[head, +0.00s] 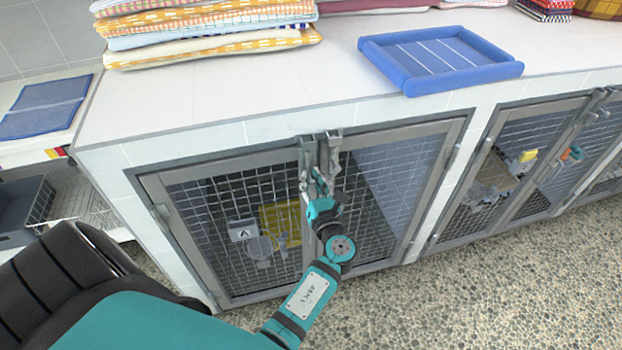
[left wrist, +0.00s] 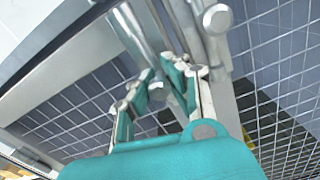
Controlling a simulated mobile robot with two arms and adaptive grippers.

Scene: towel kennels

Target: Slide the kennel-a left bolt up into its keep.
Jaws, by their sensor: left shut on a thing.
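Kennel-a (head: 243,231) is the left kennel, with a plate marked A behind its mesh. Two metal bolts stand side by side at the top where its doors meet: the left bolt (head: 304,160) and the right bolt (head: 333,152). My left gripper (head: 318,180) is at the lower part of these bolts, and its arm hides the door edges below. In the left wrist view its teal-padded fingers (left wrist: 163,85) are closed around the small metal handle of a bolt (left wrist: 158,92). A second bolt handle (left wrist: 217,18) stands apart, to the right. My right gripper is out of view.
Above the doors is a white countertop (head: 220,108) with folded towels (head: 210,30) and a blue pet bed (head: 440,58). Another kennel (head: 515,165) stands to the right. The pebbled floor (head: 480,290) in front is clear.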

